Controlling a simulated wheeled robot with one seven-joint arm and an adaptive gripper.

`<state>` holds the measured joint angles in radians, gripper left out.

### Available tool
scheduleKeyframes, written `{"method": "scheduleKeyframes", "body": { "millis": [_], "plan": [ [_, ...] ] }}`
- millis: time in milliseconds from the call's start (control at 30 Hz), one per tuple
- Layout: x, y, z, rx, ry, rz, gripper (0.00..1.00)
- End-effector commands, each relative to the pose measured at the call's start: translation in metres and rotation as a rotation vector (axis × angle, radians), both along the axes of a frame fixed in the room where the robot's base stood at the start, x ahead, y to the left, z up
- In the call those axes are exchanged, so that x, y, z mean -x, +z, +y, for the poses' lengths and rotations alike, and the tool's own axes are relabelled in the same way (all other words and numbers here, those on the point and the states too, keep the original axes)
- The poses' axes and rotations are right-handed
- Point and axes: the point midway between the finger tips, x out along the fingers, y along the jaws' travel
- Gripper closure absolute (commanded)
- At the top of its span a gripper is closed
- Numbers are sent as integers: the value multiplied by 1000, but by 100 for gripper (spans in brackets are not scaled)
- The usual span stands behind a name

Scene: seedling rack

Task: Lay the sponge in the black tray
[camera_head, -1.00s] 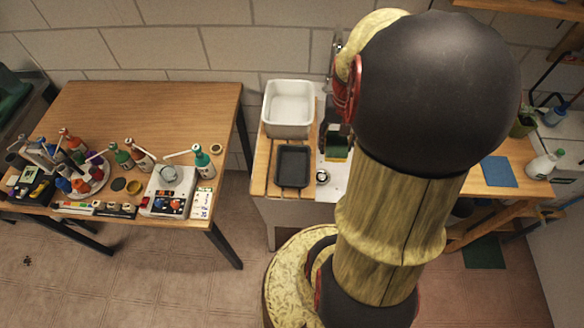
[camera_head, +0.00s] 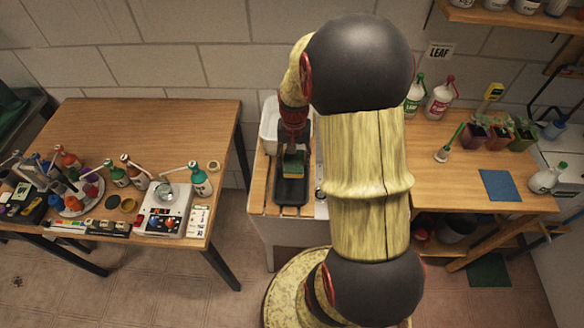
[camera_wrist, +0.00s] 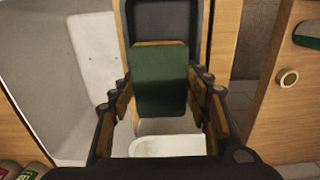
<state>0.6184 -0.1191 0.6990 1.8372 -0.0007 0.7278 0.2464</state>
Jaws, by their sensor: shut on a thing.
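The sponge (camera_head: 293,166), green with a yellow layer, is held between the fingers of my gripper (camera_head: 293,148). In the wrist view the sponge (camera_wrist: 161,82) shows its green face between the two fingers of my gripper (camera_wrist: 161,100).
A wooden table (camera_head: 150,125) with bottles and a white device is at the left. At the right, the counter holds a blue cloth (camera_head: 499,185), spray bottles and potted seedlings.

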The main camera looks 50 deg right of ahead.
Motion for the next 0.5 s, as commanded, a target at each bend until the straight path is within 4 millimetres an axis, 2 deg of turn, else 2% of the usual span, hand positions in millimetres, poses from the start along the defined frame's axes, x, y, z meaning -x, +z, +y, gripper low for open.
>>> {"method": "scheduleKeyframes", "body": {
  "millis": [133, 300, 500],
  "plan": [
    [-8, -14, 3, -1, 0, 2, 80],
    [-6, -37, 2, -1, -1, 2, 80],
    [-7, -39, 2, 0, -1, 0, 80]
  ]
}}
